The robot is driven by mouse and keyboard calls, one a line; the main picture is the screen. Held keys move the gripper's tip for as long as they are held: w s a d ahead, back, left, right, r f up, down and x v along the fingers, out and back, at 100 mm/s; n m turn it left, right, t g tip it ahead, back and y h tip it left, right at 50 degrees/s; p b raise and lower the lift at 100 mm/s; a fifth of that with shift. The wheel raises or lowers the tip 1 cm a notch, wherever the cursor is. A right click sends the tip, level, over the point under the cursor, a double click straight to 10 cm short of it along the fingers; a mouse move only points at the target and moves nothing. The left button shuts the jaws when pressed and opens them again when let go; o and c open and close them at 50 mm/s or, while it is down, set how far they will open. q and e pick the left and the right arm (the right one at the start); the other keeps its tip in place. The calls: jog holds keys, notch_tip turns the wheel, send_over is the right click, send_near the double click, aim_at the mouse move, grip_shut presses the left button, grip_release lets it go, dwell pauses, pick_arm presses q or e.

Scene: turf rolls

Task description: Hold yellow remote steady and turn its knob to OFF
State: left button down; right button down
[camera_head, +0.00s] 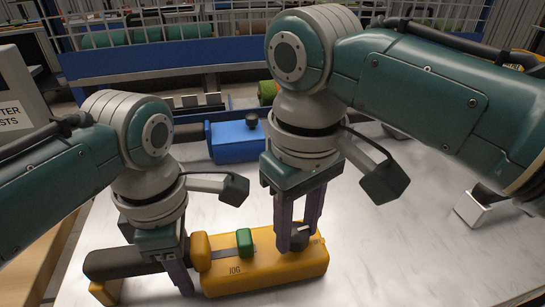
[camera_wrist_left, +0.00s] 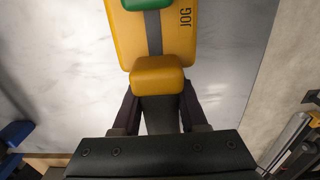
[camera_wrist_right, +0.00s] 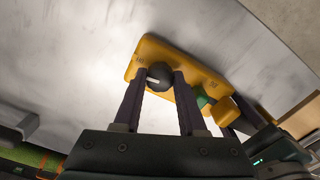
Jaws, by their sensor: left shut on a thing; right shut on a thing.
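The yellow remote (camera_head: 265,268) lies on the pale table, with a green button (camera_head: 244,242), a JOG label and a dark handle (camera_head: 115,262) at its left end. My left gripper (camera_head: 165,262) is shut on the handle; its fingers straddle it beside a yellow block in the left wrist view (camera_wrist_left: 160,103). My right gripper (camera_head: 300,236) points down over the remote's right part, shut on the dark knob (camera_wrist_right: 159,76). The knob has a white pointer line, seen between the fingers in the right wrist view. The markings near the knob are too small to read.
A blue remote (camera_head: 236,141) with a black knob lies further back on the table. A metal bracket (camera_head: 483,207) stands at the right. A blue-framed rack (camera_head: 165,58) with rolls is behind. The table's right front is clear.

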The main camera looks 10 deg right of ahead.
aim_at(298, 230)
jog(key=shift+m, duration=0.9)
jog(key=shift+c, duration=2.3)
grip_release()
notch_tip(298, 230, up, 12)
